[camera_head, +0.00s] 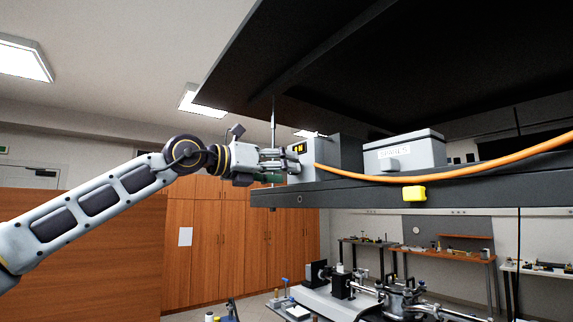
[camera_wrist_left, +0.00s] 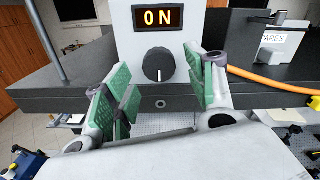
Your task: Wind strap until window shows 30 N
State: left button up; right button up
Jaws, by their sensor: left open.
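A grey box (camera_head: 340,155) stands on the dark shelf, with a lit window (camera_wrist_left: 158,18) in its face that reads "0 N". Below the window is a round black knob (camera_wrist_left: 158,65) with a white mark pointing down. An orange strap (camera_head: 440,178) runs from near the box to the right, sagging over the shelf's front; part of it also shows in the left wrist view (camera_wrist_left: 270,80). My left gripper (camera_head: 282,160) is open in front of the box. In the left wrist view its green-padded fingers (camera_wrist_left: 167,82) stand on either side of the knob, apart from it. My right gripper is not in view.
The dark shelf edge (camera_head: 460,193) lies below the box, with a yellow block (camera_head: 412,194) on its front. A light grey case (camera_head: 405,153) with a label stands right of the box. A dark panel (camera_head: 330,60) hangs overhead. A thin upright rod (camera_head: 273,120) stands near the gripper.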

pick_arm(q)
jog(key=shift+w+d, duration=0.45)
jog(key=shift+d, duration=0.15)
jog(key=shift+c, duration=0.4)
jog(key=c, duration=1)
